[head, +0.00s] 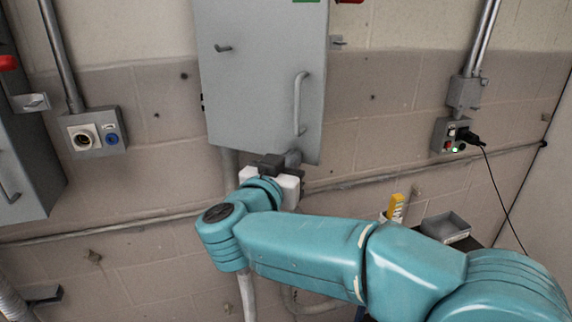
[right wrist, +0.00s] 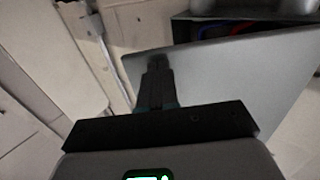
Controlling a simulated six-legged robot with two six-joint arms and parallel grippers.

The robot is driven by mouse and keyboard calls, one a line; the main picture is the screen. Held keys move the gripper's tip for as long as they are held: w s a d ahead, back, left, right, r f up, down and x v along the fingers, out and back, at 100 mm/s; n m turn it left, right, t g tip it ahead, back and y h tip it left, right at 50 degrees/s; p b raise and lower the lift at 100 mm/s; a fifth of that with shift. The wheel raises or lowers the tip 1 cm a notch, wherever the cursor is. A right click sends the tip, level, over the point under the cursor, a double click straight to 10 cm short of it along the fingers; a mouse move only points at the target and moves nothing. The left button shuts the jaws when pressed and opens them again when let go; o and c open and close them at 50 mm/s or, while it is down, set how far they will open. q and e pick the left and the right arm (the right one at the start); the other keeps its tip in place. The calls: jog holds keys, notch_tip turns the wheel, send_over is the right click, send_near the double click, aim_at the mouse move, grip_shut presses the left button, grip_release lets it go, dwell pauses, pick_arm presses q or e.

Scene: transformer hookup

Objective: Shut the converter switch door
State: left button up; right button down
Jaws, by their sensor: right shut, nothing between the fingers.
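The grey converter switch door (head: 255,75) fills the upper middle of the head view, with a bar handle (head: 299,103) near its right side. In the right wrist view the grey door panel (right wrist: 225,75) stands out from the dark box (right wrist: 190,30), so it is ajar. Red and blue wires (right wrist: 245,27) show inside the box. My right gripper (head: 271,162) is at the door's lower edge. In the wrist view its fingers (right wrist: 157,65) are shut and empty, in front of the panel; whether they touch it is unclear. My left gripper is out of view.
Another grey cabinet (head: 22,160) hangs at the left. A socket box (head: 92,133) is on the wall beside it. A socket with a black plug and cable (head: 458,136) is at the right. A grey tray (head: 446,228) and a yellow item (head: 397,207) lie beyond my right arm.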

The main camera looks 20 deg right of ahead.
jog(key=shift+w+f, duration=0.1)
jog(key=shift+w, duration=0.05)
jog(key=shift+d, duration=0.1)
jog(key=w+d+n+t+y, duration=0.1)
jog(key=w+d+n+y, duration=0.1)
jog(key=w+d+n+t+y, duration=0.1)
jog(key=w+d+t+y, duration=0.1)
jog(key=w+d+y, duration=0.1)
jog(key=shift+w+n+p, duration=0.2)
jog(key=shift+n+p, duration=0.15)
jog(key=shift+n, duration=0.05)
jog(key=w+d+n+t+y, duration=0.1)
jog(key=w+d+n+y, duration=0.1)
jog(key=w+y, duration=0.3)
jog(key=w+n, duration=0.1)
jog(key=w, duration=0.1)
jog(key=shift+w+d+r, duration=0.25)
jog(key=shift+w+d, duration=0.1)
jog(key=shift+w, duration=0.05)
jog(key=shift+r, duration=0.15)
